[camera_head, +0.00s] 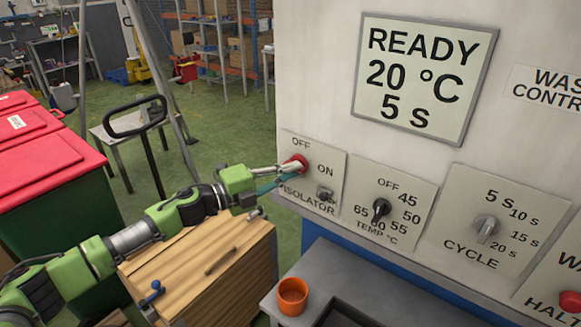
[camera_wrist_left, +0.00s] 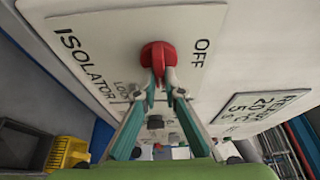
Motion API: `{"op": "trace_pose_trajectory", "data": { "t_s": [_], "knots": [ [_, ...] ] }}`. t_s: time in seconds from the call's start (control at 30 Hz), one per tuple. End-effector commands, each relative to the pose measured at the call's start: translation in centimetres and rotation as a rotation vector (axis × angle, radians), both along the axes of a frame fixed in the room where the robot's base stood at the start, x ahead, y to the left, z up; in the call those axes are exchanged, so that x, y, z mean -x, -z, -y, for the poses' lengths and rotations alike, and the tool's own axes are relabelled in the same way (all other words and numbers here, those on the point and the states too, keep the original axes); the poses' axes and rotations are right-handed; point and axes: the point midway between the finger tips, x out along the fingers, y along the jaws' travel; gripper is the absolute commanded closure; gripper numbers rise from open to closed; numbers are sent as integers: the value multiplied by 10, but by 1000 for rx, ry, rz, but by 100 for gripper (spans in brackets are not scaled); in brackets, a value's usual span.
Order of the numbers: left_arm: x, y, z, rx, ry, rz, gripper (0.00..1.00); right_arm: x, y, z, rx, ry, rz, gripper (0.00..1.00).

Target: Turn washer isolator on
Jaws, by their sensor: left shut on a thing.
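The washer isolator is a red knob (camera_head: 297,161) on a pale plate (camera_head: 333,172) marked OFF, ON, ISOLATOR and LOCK, on the machine's front. My left gripper (camera_head: 287,168) reaches in from the left and is shut on the red knob. In the left wrist view the red knob (camera_wrist_left: 157,55) has its handle between my two fingertips (camera_wrist_left: 160,90). OFF lies to the right of the knob there, and the ON mark is not visible. The fingers hide part of the knob in the head view, so its exact setting is hard to tell. My right gripper is out of view.
A small dark lock part (camera_head: 325,195) sits below right of the knob. The TEMP dial (camera_head: 381,209) and CYCLE dial (camera_head: 486,228) are further right. A display (camera_head: 425,78) reads READY, 20 °C, 5 s. A wooden-topped box (camera_head: 200,262) stands below my left arm; an orange cup (camera_head: 293,296) is on a grey shelf.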

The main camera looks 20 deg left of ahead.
Motion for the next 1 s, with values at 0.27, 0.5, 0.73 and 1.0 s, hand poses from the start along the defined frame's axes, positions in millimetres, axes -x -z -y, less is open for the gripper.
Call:
{"op": "trace_pose_trajectory", "data": {
  "t_s": [0.27,0.5,0.73,1.0],
  "knots": [
    [0,1,0,-32,1,11,100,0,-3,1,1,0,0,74],
    [0,1,0,-33,1,11,100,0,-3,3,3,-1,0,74],
    [0,1,0,-32,1,11,74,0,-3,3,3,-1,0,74],
    [1,1,0,-30,0,10,74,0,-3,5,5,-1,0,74]
  ]
}}
